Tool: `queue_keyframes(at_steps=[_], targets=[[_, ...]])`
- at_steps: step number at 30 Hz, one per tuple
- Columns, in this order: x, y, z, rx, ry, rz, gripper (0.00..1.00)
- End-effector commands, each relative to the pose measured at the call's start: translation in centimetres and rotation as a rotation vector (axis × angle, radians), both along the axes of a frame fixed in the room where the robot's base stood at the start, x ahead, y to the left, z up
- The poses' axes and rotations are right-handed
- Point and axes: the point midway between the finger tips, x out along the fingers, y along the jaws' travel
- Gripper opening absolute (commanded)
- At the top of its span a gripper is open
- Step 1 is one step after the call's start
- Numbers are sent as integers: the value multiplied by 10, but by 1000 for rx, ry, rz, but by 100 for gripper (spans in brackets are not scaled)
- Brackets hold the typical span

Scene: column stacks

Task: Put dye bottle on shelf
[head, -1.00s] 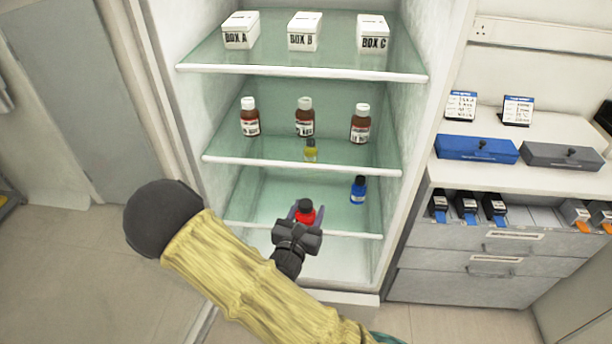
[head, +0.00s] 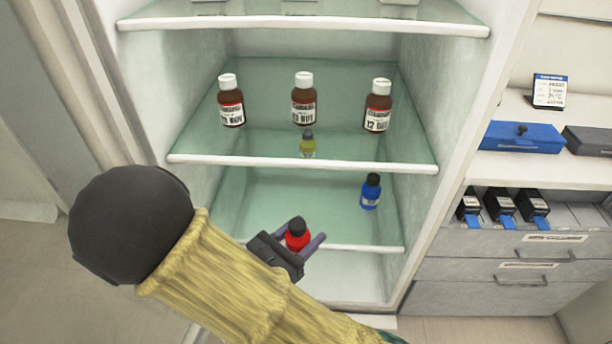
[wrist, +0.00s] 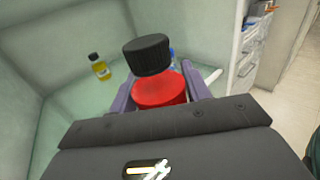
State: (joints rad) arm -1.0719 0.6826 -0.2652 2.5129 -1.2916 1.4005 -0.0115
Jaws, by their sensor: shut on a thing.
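The dye bottle in my gripper is red with a black cap (head: 297,236); it also shows large in the wrist view (wrist: 158,88). My gripper (head: 298,242) is shut on it, a finger on each side, and holds it upright by the front edge of the lower shelf (head: 350,248). I cannot tell whether its base touches the shelf. A blue bottle (head: 370,192) stands on the lower shelf to the right. A small yellow bottle (head: 307,146) shows behind the middle shelf's front edge, seemingly through the glass; in the wrist view it stands near the back wall (wrist: 98,68).
Three brown bottles (head: 304,102) stand on the middle shelf (head: 300,162), above my gripper. The cabinet's side walls bound the space. The lower shelf is clear on the left. A counter with a blue box (head: 522,138) and drawers stands to the right.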

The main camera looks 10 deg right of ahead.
Motion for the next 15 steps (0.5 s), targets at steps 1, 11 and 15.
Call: queue_keyframes(at_steps=[1,11,15], targets=[[0,0,1,-1,-1,0,20],[23,-8,-1,1,-4,-4,20],[52,-18,-1,0,-4,-5,20]])
